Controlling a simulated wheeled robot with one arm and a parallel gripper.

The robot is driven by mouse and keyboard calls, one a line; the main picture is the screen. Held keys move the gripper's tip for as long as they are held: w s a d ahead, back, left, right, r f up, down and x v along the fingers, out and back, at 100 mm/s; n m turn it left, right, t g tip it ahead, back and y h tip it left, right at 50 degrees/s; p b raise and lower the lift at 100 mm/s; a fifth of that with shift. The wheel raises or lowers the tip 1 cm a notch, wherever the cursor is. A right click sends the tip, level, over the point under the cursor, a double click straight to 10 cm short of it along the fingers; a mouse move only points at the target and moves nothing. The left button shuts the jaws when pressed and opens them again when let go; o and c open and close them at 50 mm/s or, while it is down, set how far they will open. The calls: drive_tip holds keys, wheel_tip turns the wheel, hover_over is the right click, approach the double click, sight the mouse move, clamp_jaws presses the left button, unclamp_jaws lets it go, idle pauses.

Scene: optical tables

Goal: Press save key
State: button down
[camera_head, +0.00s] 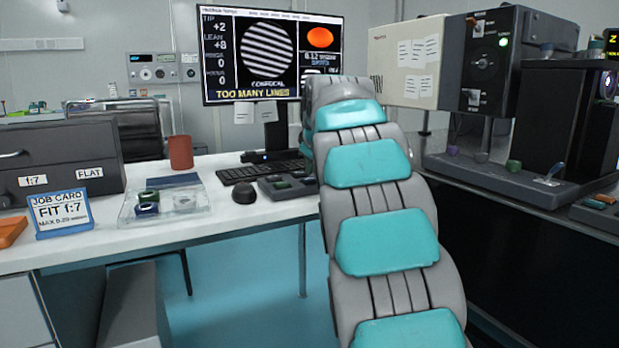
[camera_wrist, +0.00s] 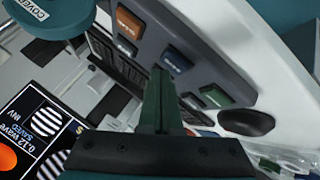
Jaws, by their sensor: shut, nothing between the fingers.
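A grey key pad (camera_wrist: 195,75) fills the upper middle of the wrist view. In the head view the pad (camera_head: 272,189) lies on the white table, partly hidden by my arm; the gripper is hidden there.
A keyboard (camera_head: 243,172) and a mouse (camera_head: 243,191) lie beside the pad. The monitor (camera_head: 270,17) behind reads "TOO MANY LINES". A clear tray (camera_head: 188,216), a red cup (camera_head: 180,152) and a job card (camera_head: 62,213) are further left. An instrument bench stands right.

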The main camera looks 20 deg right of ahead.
sight(312, 180)
drive_tip(key=shift+r, duration=0.25)
drive_tip(key=shift+r+p, duration=1.65)
drive_tip(key=shift+r, duration=0.85)
drive_tip(key=s+a+f+m+g+y, duration=0.1)
drive_tip(key=s+a+f, duration=0.5)
drive_tip(key=s, duration=1.1)
drive_tip(key=s+a+f+m+g+p, duration=0.1)
drive_tip(key=s+a+f+m+g, duration=0.2)
drive_tip(key=s+f, duration=1.1)
drive_tip(key=s+a+f+m+g+y, duration=0.1)
drive_tip(key=s+a+f+g, duration=0.5)
drive_tip(key=s, duration=1.3)
drive_tip(key=a+f, duration=0.4)
drive_tip(key=a, duration=0.1)
drive_tip(key=shift+s+a+m+g+y+p, duration=0.25)
drive_tip(key=shift+s+m+g+y+p, duration=0.05)
drive_tip(key=shift+m+p, duration=0.1)
